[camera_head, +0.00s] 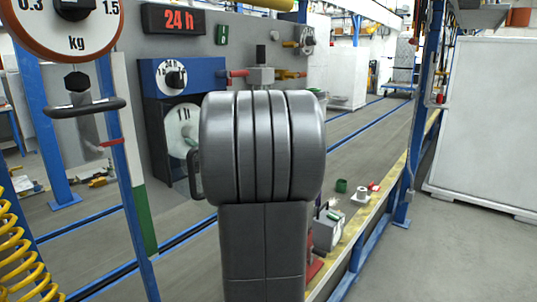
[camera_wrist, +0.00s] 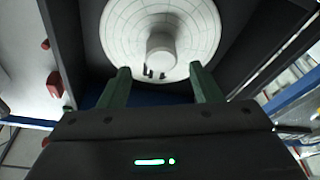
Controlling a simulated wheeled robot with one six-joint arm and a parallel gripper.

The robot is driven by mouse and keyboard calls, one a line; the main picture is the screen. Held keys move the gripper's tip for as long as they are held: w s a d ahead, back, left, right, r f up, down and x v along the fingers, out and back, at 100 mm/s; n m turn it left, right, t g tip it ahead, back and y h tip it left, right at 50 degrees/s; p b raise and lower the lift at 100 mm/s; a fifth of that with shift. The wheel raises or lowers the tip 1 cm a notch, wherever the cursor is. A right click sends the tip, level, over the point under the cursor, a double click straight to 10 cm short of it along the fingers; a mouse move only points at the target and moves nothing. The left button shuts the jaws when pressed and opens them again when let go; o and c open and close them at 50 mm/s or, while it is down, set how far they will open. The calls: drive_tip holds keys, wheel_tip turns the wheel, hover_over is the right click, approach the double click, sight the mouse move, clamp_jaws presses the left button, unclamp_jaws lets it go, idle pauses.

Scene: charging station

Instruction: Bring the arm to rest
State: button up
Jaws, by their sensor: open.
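My gripper (camera_wrist: 160,68) shows in the wrist view with its two green fingers apart and nothing held between them. A white round dial (camera_wrist: 125,30) with a pale knob (camera_wrist: 161,47) lies beyond the fingertips. The knob shows between the fingers, and I see no clear contact. A dial marked 1 h (camera_head: 180,130) on a dark-framed unit is partly covered by the arm.
A large kg dial (camera_head: 75,38) stands at the upper left above a bar handle (camera_head: 88,108). A red 24 h display (camera_head: 175,19) hangs on the grey panel. A green cup (camera_head: 341,185) and a small box (camera_head: 328,230) sit on the bench, right of the arm.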

drive_tip(key=v, duration=1)
drive_tip(key=x, duration=1.4)
drive_tip(key=s+d, duration=0.4)
drive_tip(key=d, duration=0.1)
drive_tip(key=shift+s+d, duration=0.15)
drive_tip(key=shift+d, duration=0.05)
drive_tip(key=shift+d, duration=0.1)
